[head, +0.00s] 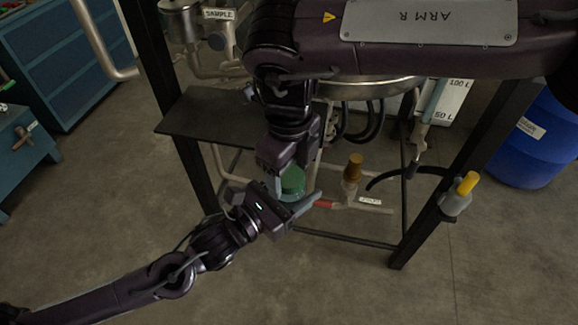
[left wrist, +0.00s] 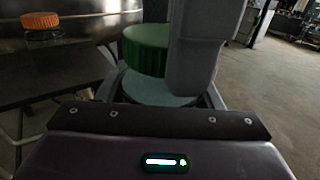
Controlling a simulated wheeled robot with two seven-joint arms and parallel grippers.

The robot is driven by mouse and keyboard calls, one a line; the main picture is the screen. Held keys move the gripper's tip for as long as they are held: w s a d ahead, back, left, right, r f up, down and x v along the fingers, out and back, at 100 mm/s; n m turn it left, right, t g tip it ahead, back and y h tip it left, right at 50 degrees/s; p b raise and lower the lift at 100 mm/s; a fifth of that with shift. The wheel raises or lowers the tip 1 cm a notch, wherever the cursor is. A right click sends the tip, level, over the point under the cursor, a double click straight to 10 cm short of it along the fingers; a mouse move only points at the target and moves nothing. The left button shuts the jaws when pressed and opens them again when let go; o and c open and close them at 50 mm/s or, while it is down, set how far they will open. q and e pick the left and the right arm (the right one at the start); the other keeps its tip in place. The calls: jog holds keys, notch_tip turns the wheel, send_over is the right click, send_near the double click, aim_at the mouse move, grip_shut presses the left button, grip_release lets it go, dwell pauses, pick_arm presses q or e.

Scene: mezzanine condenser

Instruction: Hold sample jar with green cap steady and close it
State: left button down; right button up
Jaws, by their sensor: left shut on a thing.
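The sample jar shows in the left wrist view as a pale, bluish body (left wrist: 158,88) with a dark green ribbed cap (left wrist: 146,48) above it. In the head view the green cap (head: 293,180) is between my two grippers, and the jar body is mostly hidden. My left gripper (head: 296,206) is shut on the jar body from below left. My right gripper (head: 291,172) comes down from above, with its fingers at the cap. One grey right finger (left wrist: 200,50) covers the cap's right part in the left wrist view. Whether it grips the cap is unclear.
A dark shelf (head: 205,118) and black frame legs stand behind the grippers. A valve with a brown cap (head: 354,165) and a yellow-topped fitting (head: 462,190) are to the right. An orange cap (left wrist: 41,20) is on the left in the wrist view. A blue drum (head: 535,140) stands far right.

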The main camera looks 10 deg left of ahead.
jog(key=c, duration=0.9)
jog(key=shift+o, duration=0.2)
jog(key=m, duration=1.1)
jog(key=shift+m, duration=0.4)
jog(key=m, duration=0.6)
jog(key=shift+m, duration=0.3)
jog(key=m, duration=0.7)
jog(key=o, duration=1.1)
jog(key=shift+o, duration=0.2)
notch_tip(320, 180, up, 12)
